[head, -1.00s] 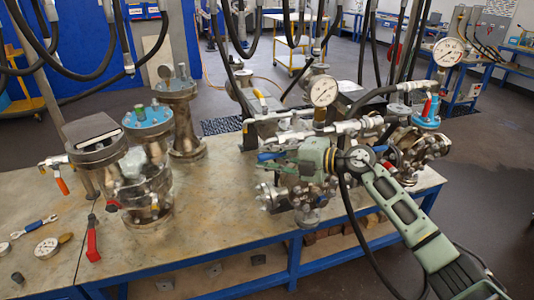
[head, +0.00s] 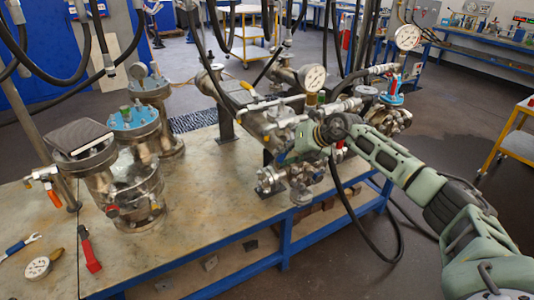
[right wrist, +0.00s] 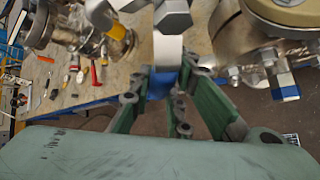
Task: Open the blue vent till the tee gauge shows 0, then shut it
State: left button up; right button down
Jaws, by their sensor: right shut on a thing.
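My right gripper (head: 287,154) is at the middle of the pipe assembly, its arm coming in from the right. It is shut on the blue vent handle (right wrist: 160,84), which shows between the green fingers in the right wrist view. A little of the blue also shows at the fingertips in the head view; the gripper hides most of the vent. A round white gauge (head: 313,77) stands upright on the pipework just above the gripper. A second white gauge (head: 407,37) stands higher at the right. Both needles are too small to read. My left gripper is not in view.
A flanged vessel with a grey box on top (head: 78,137) and one with a blue flange (head: 133,121) stand at left on the bench (head: 225,210). A loose gauge (head: 38,267) and a red-handled tool (head: 88,250) lie at front left. Black hoses hang overhead.

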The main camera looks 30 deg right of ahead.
jog(key=shift+d+f+n+h, duration=0.15)
jog(key=shift+d+n+h, duration=0.15)
jog(key=shift+h, duration=0.1)
jog(key=shift+d+f+h, duration=0.2)
jog(key=shift+d+h, duration=0.05)
jog(key=shift+h, duration=0.15)
pick_arm(q)
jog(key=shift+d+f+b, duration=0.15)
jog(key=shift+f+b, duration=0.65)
jog(key=shift+b, duration=0.05)
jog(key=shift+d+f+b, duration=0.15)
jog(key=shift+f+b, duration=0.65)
jog(key=shift+b, duration=0.05)
pick_arm(e)
jog(key=shift+d+f+n+h, duration=0.25)
jog(key=shift+d+n+h, duration=0.35)
jog(key=shift+d+h, duration=0.4)
jog(key=shift+d+f+n+h, duration=0.2)
jog(key=shift+d+n+h, duration=0.4)
jog(key=shift+d+h, duration=0.35)
jog(key=c, duration=1.6)
grip_release()
jog(key=shift+c, duration=0.2)
